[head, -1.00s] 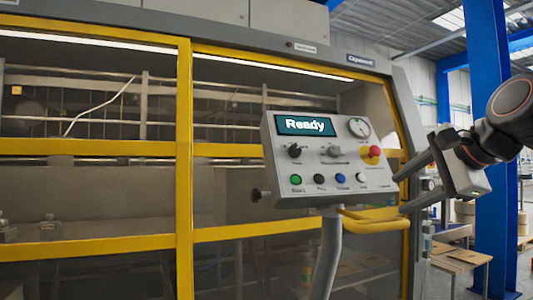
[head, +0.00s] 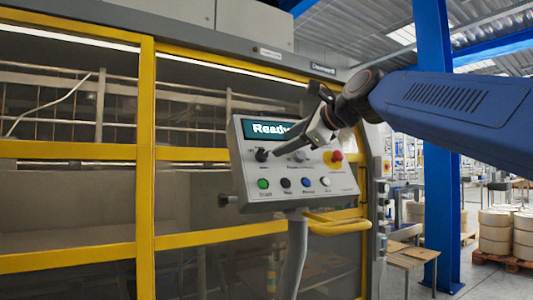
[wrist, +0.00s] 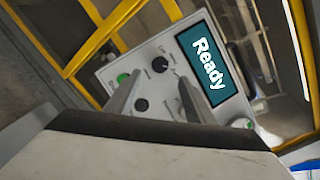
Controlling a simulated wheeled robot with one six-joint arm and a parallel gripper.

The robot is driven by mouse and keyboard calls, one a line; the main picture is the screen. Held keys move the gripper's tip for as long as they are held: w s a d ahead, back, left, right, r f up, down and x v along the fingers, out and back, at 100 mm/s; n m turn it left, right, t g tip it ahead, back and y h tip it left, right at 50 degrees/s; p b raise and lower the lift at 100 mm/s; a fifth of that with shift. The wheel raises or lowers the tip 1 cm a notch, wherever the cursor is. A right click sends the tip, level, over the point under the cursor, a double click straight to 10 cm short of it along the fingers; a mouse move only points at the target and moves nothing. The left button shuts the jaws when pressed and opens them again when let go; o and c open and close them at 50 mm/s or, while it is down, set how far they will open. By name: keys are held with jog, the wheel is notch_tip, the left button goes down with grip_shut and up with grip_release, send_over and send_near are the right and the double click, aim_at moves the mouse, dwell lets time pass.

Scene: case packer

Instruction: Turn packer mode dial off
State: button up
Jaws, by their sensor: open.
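The control panel (head: 243,190) is a grey tilted box on a post, and its screen (head: 256,131) reads "Ready". A black rotary knob (head: 261,155) sits below the screen at the left; a grey selector (head: 299,156) is to its right. Their labels are too small to read, so I cannot tell which is the mode dial. My gripper (head: 298,122) is open in front of the panel, covering part of the screen. In the wrist view, the black knob (wrist: 160,64) shows between the spread fingertips of my gripper (wrist: 160,79), apparently just beyond them. Nothing is held.
A red emergency stop (head: 336,157) is at the panel's right. A green button (head: 263,184) and several others line the bottom. A yellow rail (head: 340,228) juts out below. Yellow-framed machine doors (head: 146,190) stand behind. Drums on pallets (head: 495,232) are at far right.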

aim_at(263, 154)
jog(key=x, duration=0.9)
jog(key=shift+w+a+f, duration=0.1)
jog(key=shift+w+f, duration=0.05)
jog(key=shift+w, duration=0.05)
jog(key=shift+c, duration=0.4)
jog(key=c, duration=1)
